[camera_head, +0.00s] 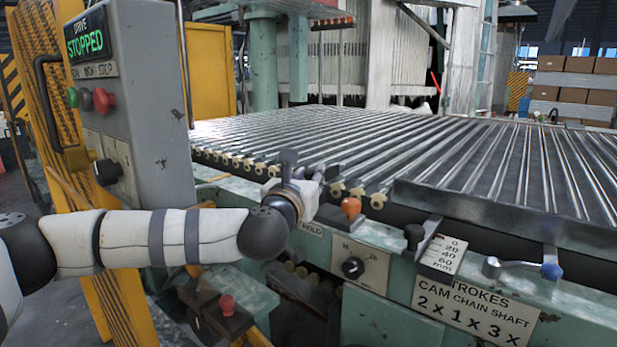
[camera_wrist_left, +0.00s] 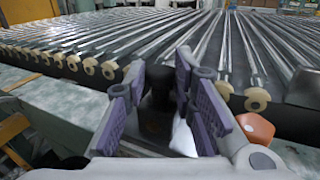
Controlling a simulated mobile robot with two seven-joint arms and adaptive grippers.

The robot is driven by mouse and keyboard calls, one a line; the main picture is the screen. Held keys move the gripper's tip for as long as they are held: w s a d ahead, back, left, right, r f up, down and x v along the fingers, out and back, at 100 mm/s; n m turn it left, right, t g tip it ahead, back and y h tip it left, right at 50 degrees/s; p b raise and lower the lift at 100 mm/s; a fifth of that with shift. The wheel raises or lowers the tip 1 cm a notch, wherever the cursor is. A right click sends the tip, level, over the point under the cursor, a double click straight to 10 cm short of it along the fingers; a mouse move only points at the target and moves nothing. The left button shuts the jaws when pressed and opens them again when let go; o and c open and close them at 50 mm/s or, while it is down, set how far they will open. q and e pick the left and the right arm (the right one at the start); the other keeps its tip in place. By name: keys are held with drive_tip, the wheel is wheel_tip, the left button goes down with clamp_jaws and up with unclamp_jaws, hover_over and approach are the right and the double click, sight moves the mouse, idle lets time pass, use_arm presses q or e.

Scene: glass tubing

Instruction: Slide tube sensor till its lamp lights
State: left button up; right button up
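My left gripper (camera_head: 306,177) is at the near edge of the machine, left of an orange knob (camera_head: 350,206). In the left wrist view its two purple-padded fingers (camera_wrist_left: 158,88) stand apart, one on each side of a dark upright knob (camera_wrist_left: 158,92). The knob nearly fills the gap; whether the pads press on it cannot be told. A pale part shows below it. The orange knob also shows in the wrist view (camera_wrist_left: 257,127). I cannot identify the tube sensor or a lit lamp for certain. My right gripper is in neither view.
Glass tubes (camera_head: 290,130) lie across the bed behind the gripper. A black knob (camera_head: 414,235) stands beside a 0–60 mm scale (camera_head: 444,254). A blue-ended lever (camera_head: 522,266) is farther right. A grey control box (camera_head: 150,90) reading STOPPED rises at left.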

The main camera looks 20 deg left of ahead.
use_arm(q)
clamp_jaws()
drive_tip(key=shift+s+d+f, duration=0.1)
drive_tip(key=shift+d, duration=0.15)
drive_tip(key=o, duration=0.7)
unclamp_jaws()
drive_tip(key=s, duration=1.2)
drive_tip(key=shift+d, duration=0.25)
